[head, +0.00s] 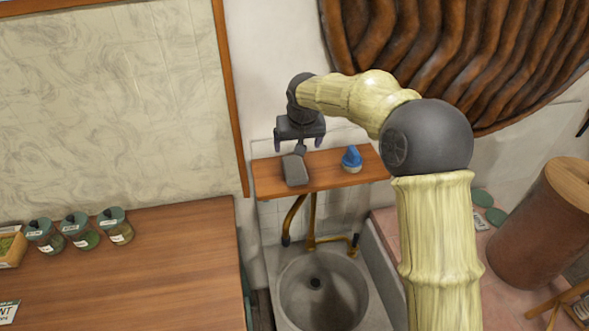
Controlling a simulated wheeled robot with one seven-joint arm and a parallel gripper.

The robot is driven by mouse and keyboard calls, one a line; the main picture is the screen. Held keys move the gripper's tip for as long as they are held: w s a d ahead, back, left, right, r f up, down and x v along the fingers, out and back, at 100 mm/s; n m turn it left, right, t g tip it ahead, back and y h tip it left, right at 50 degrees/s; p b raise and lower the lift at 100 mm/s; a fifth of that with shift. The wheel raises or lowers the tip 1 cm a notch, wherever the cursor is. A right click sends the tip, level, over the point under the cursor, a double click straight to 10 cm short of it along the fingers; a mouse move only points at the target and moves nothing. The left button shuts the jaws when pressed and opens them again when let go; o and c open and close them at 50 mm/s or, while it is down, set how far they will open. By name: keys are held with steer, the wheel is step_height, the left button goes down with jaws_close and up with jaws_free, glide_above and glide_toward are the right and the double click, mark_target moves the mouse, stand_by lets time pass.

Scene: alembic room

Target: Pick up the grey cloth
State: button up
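A small dark grey item that looks like the folded grey cloth (295,171) lies on the left part of a wooden shelf (330,170) above the sink. A narrow dark piece rises at its back end, just under my gripper. My gripper (300,142) points down at the back of the shelf, above and behind the cloth. Its two fingers are spread apart. I see nothing held between them, and I cannot tell whether a finger touches the cloth.
A blue-topped object (351,159) stands on the shelf right of the cloth. Below are brass pipes (311,225) and a stone sink (322,290). A wooden counter (170,265) with lidded jars (82,231) is at left. A large brown cylinder (540,225) stands at right.

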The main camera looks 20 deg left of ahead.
steer(key=p, duration=0.2)
glide_above(295, 168)
steer(key=s, duration=0.2)
steer(key=f, duration=0.8)
steer(key=shift+w+d+f, duration=0.1)
steer(key=shift+d+f, duration=0.2)
steer(key=shift+d, duration=0.1)
steer(key=shift+p+x, duration=1.45)
steer(key=shift+x, duration=1.15)
steer(key=shift+d, duration=0.1)
steer(key=shift+c, duration=0.2)
steer(key=c, duration=1)
